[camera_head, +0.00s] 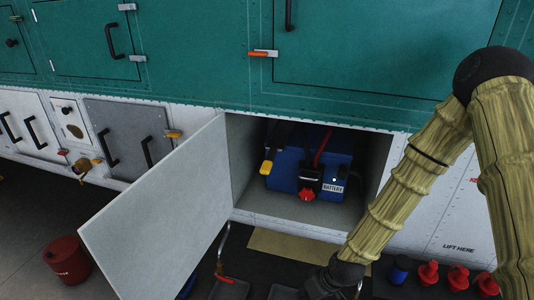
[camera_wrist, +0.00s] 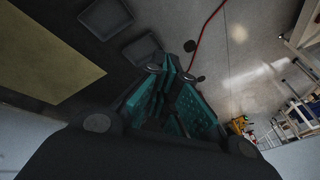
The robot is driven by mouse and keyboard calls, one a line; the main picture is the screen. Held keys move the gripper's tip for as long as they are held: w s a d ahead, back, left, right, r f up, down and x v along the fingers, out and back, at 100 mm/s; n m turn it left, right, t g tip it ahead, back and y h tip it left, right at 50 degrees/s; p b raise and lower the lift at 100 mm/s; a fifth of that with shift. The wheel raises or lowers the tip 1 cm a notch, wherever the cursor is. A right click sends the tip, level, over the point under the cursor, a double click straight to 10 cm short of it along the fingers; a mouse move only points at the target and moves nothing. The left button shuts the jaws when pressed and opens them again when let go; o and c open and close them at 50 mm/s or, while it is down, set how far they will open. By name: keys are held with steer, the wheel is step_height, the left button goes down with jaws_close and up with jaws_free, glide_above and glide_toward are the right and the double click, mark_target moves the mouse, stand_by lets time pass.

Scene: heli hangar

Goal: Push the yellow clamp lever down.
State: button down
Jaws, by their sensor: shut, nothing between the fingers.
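A yellow clamp lever (camera_head: 267,167) with a dark upper part stands at the left side of the blue battery (camera_head: 285,169), inside the open bay. A red knob (camera_head: 306,195) sits on a black connector at the battery's front. My gripper (camera_wrist: 172,72) is shut and empty, its teal-padded fingers close together in the wrist view. In the head view my wrist is at the bottom edge, below and right of the bay, well apart from the lever; the fingertips are not clearly seen there. The lever is not in the wrist view.
The bay's white door (camera_head: 160,215) hangs open to the left. Red caps (camera_head: 428,272) and a blue can (camera_head: 399,271) stand at the lower right. A red bucket (camera_head: 68,260) is on the floor at left. Grey trays (camera_wrist: 105,18) lie on the floor. The bay's front opening is clear.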

steer(key=w+a+r+n+t+y+p, duration=0.1)
steer(key=w+a+r+n+p, duration=0.15)
steer(key=w+r, duration=0.6)
steer(key=w+a+r+n+y+p, duration=0.1)
steer(key=w+a+r+n, duration=0.3)
steer(key=r, duration=0.8)
steer(key=w+r+n+y+p, duration=0.1)
steer(key=w+r+n, duration=0.1)
steer(key=r, duration=1)
steer(key=w+d+r+n+t+y+p, duration=0.1)
steer(key=w+r, duration=0.4)
steer(key=r, duration=0.7)
steer(key=shift+w+d+n, duration=0.15)
steer(key=shift+w+n, duration=0.05)
steer(key=shift+n, duration=0.15)
steer(key=shift+f, duration=0.2)
steer(key=p, duration=0.5)
glide_above(267, 170)
steer(key=f, duration=0.8)
steer(key=shift+s, duration=0.2)
steer(key=shift+w+f+p, duration=0.2)
steer(key=shift+f+p, duration=0.3)
steer(key=shift+f, duration=0.8)
steer(key=shift+f+t, duration=0.2)
steer(key=shift+t, duration=0.1)
